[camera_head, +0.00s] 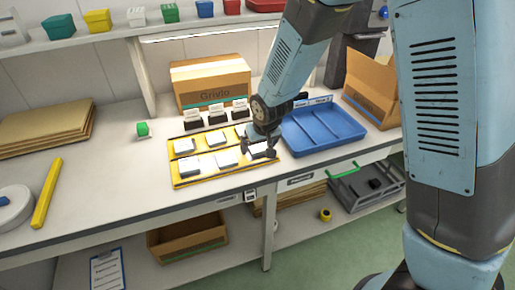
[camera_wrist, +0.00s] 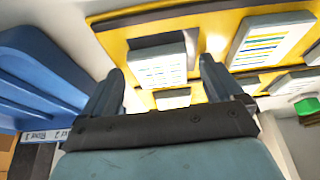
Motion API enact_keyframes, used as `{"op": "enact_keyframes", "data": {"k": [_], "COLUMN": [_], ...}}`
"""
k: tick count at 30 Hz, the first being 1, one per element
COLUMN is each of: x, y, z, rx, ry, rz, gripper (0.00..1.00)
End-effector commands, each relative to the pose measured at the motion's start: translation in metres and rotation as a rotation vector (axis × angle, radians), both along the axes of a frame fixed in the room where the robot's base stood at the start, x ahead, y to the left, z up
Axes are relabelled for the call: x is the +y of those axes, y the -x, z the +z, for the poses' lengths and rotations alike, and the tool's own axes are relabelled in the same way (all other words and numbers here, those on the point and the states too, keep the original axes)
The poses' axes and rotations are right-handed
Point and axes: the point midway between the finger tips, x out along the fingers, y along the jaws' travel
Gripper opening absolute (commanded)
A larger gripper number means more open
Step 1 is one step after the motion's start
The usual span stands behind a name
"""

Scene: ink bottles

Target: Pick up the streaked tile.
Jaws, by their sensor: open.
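Several white tiles lie in a yellow tray (camera_head: 207,177). In the wrist view, the tile (camera_wrist: 160,68) in front of my gripper shows fine yellow and blue streaks, and a neighbouring tile (camera_wrist: 270,40) shows similar streaks. I cannot tell from these frames which one is the streaked tile. My gripper (camera_wrist: 161,66) is open, with its fingers on either side of the near tile in the picture. In the head view, my gripper (camera_head: 259,150) is over the right end of the tray and partly hides the front right tile. Contact is not clear.
A blue tray (camera_head: 322,130) stands just right of the yellow tray. Black holders with white cards (camera_head: 216,115) and a cardboard box (camera_head: 210,82) stand behind. A small green item (camera_head: 143,129) is at left. The bench left of the yellow tray is mostly clear.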

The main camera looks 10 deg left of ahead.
Motion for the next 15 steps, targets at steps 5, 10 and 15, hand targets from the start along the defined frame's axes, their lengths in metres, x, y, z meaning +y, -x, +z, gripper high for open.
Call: {"op": "enact_keyframes", "data": {"k": [5, 10, 15], "x": [0.0003, 0.0005, 0.0009], "y": [0.0002, 0.0005, 0.0008], "z": [-0.0003, -0.0003, -0.0003], "rx": [0.000, 0.000, 0.001], "ry": [0.000, 0.000, 0.000], "rz": [0.001, 0.001, 0.002], "gripper": [0.90, 0.73, 0.57]}}
